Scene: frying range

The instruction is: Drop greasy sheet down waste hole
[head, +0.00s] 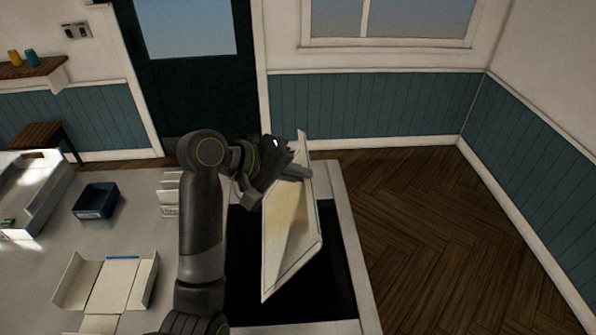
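The greasy sheet (286,232) is a pale sheet with a yellowish stain, folded or bent along its length. It hangs upright over a dark rectangular opening, the waste hole (335,285), in the right part of the counter. My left gripper (296,165) is shut on the sheet's upper edge, with one finger showing across the near face; the other finger is mostly hidden. The sheet hides the middle of the hole, and I cannot tell whether its lower corner is below the rim. My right gripper is not in view.
The pale counter (115,235) holds an open white carton (117,283), a dark blue tray (96,201), a stack of white boxes (170,194) and a grey metal unit (32,190). Wooden floor (430,230) lies free to the right. A dark door (195,95) stands behind.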

